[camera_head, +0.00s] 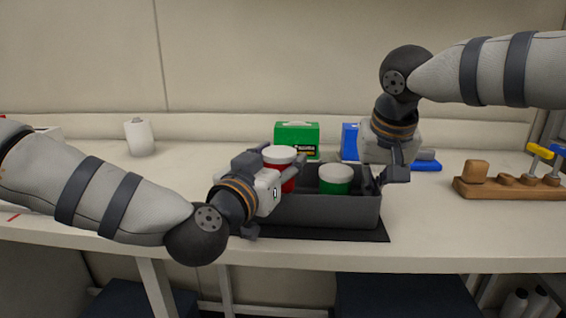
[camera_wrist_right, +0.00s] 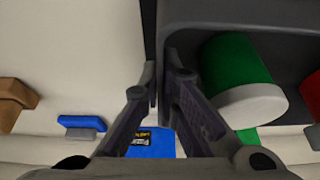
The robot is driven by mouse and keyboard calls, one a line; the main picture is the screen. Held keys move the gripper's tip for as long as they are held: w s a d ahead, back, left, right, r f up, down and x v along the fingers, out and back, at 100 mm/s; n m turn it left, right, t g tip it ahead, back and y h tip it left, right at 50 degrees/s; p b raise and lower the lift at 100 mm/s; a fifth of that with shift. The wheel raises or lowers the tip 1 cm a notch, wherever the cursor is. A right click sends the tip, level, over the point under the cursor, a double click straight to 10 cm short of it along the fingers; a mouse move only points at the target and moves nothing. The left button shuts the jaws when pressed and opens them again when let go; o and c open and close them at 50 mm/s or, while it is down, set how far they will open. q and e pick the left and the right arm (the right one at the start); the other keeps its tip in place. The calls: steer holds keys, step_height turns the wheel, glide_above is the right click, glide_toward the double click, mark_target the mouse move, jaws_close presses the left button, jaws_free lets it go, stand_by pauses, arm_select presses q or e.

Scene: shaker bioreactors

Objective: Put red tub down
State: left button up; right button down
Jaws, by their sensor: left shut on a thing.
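The red tub (camera_head: 289,181) with a white lid is upright in the head view, at the left end of the dark grey box (camera_head: 330,211). My left gripper (camera_head: 283,165) is shut on it. The tub's lid sits higher than that of the green tub beside it; its bottom is hidden, so I cannot tell whether it touches the box floor. The green tub (camera_head: 335,186) stands in the box and shows in the right wrist view (camera_wrist_right: 235,75). My right gripper (camera_wrist_right: 162,85) is at the box's right wall, fingers close together; I cannot tell whether they clamp it.
The box stands on a black mat (camera_head: 372,236) near the table's front edge. A green carton (camera_head: 297,137) and a blue carton (camera_head: 349,141) stand behind. A wooden rack (camera_head: 508,190) is at right, a white roll (camera_head: 139,137) at back left.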

arm_select(q)
steer(key=shift+f, duration=0.15)
steer(key=shift+f, duration=0.5)
arm_select(e)
steer(key=shift+r, duration=0.1)
arm_select(q)
steer(key=o, duration=1.3)
steer(key=shift+f, duration=0.15)
steer(key=shift+r, duration=0.3)
steer(key=v, duration=0.8)
steer(key=r+v, duration=0.1)
steer(key=v, duration=0.3)
arm_select(e)
steer(key=c, duration=1.7)
jaws_free()
